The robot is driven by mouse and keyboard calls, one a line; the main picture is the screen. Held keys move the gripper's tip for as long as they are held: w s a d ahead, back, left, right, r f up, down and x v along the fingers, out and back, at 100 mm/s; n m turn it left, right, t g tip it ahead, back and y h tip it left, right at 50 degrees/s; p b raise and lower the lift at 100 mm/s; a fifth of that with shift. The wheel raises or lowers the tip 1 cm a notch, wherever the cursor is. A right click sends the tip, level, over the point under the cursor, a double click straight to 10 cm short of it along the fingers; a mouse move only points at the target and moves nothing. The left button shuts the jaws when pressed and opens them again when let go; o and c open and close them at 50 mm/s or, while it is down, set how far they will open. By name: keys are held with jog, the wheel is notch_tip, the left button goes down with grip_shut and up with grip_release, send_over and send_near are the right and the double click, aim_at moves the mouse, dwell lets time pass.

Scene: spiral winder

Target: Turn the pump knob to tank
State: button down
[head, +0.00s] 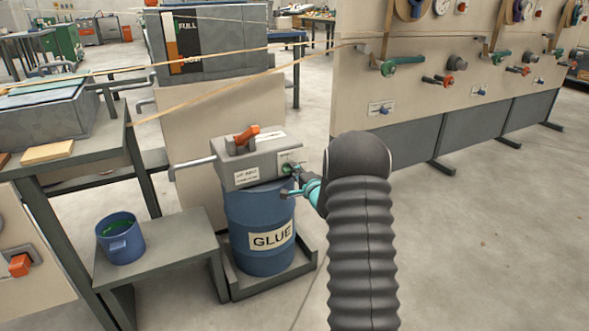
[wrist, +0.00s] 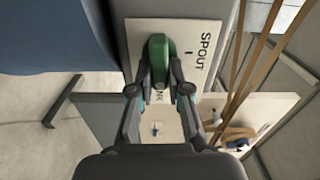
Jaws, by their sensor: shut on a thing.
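The pump is a grey box (head: 240,166) on top of the blue glue drum (head: 250,235) in the head view. Its green knob (head: 287,169) is on the box's right side, partly hidden by my gripper (head: 291,181). In the wrist view the green knob (wrist: 158,48) stands between the two fingers of my gripper (wrist: 160,72), which are shut on it. A white label plate (wrist: 197,45) behind it reads SPOUT at the right. Part of a second word, ending in NK, shows below the knob and is mostly hidden by a finger.
An orange handle (head: 247,134) sits on top of the pump box. A blue bucket (head: 121,240) stands on a low grey bench (head: 165,262) left of the drum. A beige panel (head: 450,60) with several knobs stands at the back right. Open floor (head: 480,240) lies right of my arm.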

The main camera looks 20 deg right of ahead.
jog(key=shift+m, duration=0.4)
jog(key=c, duration=1.1)
grip_release()
jog(key=s, duration=1.2)
jog(key=shift+d, duration=0.25)
